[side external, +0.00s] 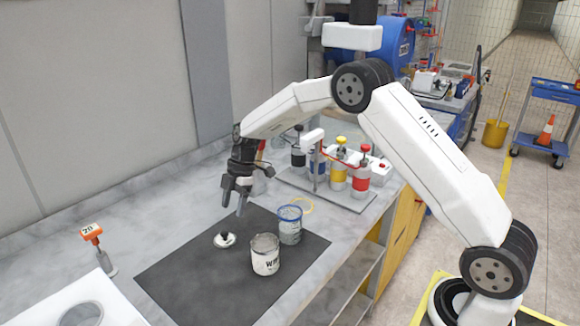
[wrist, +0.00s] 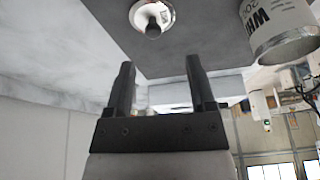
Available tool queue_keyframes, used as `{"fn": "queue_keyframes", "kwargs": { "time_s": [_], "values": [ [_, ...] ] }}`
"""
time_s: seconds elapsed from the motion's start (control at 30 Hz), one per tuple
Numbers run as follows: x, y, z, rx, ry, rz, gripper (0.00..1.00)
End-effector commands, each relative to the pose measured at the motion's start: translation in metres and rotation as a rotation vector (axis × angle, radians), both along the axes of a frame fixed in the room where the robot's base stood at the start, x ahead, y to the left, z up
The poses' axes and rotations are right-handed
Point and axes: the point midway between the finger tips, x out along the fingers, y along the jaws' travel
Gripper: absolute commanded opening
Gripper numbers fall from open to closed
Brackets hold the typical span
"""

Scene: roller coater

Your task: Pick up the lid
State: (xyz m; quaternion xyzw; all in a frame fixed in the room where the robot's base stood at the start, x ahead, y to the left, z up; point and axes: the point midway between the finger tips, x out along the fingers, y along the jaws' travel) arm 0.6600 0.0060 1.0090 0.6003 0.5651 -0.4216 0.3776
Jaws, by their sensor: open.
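The lid (side external: 224,240) is a small round white and silver disc with a black knob. It lies on the dark mat (side external: 188,280), to the left of a white can (side external: 265,256). In the wrist view the lid (wrist: 152,16) shows at the top, with its knob toward my gripper. My gripper (side external: 234,207) is open and empty, above the mat and a little above the lid. In the wrist view the two fingers of my gripper (wrist: 159,70) are apart with nothing between them. The lid lies beyond the fingertips, not touching them.
The white can also shows in the wrist view (wrist: 277,30). A blue-rimmed container (side external: 290,226) stands behind it. A rack with several coloured bottles (side external: 338,177) stands at the back. An orange-topped device (side external: 94,240) stands at left. The front left of the mat is clear.

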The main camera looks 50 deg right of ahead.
Motion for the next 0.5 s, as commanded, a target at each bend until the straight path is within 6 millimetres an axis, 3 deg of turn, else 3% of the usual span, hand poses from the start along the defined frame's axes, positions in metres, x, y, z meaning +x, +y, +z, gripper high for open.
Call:
{"fn": "queue_keyframes", "kwargs": {
  "time_s": [0.5],
  "values": [
    [0.009, 0.004, -0.012, 0.026, -0.023, 0.078, 0.71]
  ]
}}
